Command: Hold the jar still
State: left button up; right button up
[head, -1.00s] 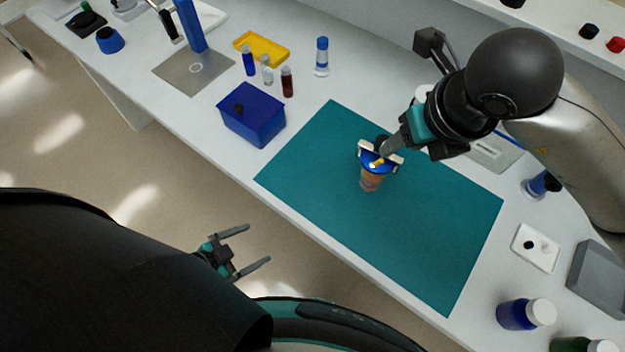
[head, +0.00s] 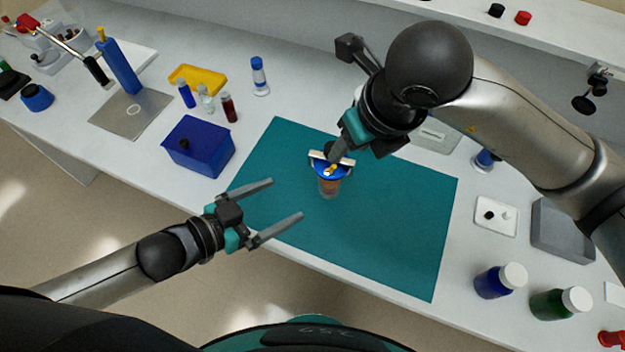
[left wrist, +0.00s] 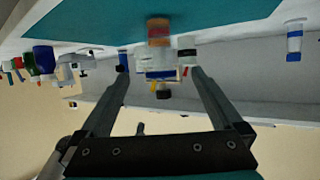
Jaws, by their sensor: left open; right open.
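The jar (head: 328,188) stands upright on the teal mat (head: 400,235), with an orange-brown body and a blue top (head: 322,169) bearing a yellow mark. White pieces flank the top. My right gripper (head: 332,160) is at the jar's top from behind; its fingertips are partly hidden. My left gripper (head: 287,199) is open and empty over the mat's front-left part, its fingers pointing at the jar with a gap between. In the left wrist view the jar (left wrist: 158,32) appears upside down, beyond and between the open fingertips of my left gripper (left wrist: 158,70).
A blue box (head: 198,148) stands left of the mat, with several small vials and a yellow tray (head: 198,79) behind it. A blue bottle (head: 498,281) and a green bottle (head: 560,303) stand at right. The front of the mat is clear.

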aim_at(320, 182)
pick_arm(q)
jog(key=x, duration=1.4)
jog(key=shift+w+d, duration=0.25)
jog(key=shift+w, duration=0.05)
grip_shut()
dwell(0.4)
dwell(0.8)
